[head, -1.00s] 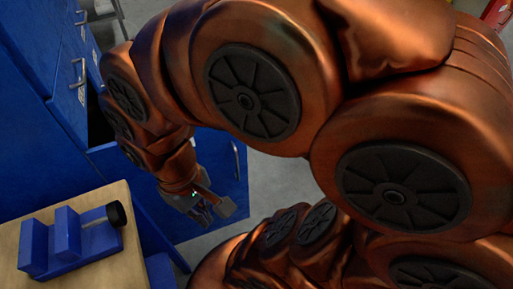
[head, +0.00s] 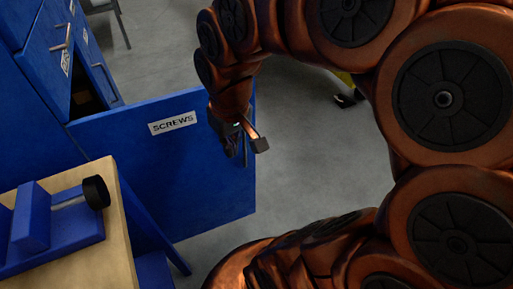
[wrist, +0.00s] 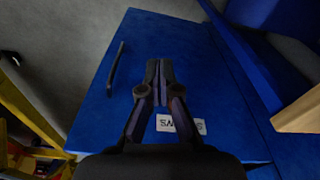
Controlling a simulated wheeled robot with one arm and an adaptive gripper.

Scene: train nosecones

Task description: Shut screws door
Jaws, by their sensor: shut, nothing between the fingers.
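The blue screws door (head: 165,190) stands swung open from the blue cabinet (head: 35,85), with a white "SCREWS" label on its face. In the wrist view the door (wrist: 190,75) fills the middle, with its label (wrist: 180,124) and a dark bar handle (wrist: 115,70). My gripper (head: 249,148) is at the door's free edge. In the wrist view my gripper (wrist: 158,72) is shut and empty, over the door's labelled face, to the right of the handle. I cannot tell whether it touches the door.
A wooden-topped table (head: 125,240) with a blue vise-like block (head: 60,225) and a black round knob (head: 96,192) stands at the lower left, close to the door. Grey floor (head: 310,170) is open to the right. A yellow frame (wrist: 30,120) shows left in the wrist view.

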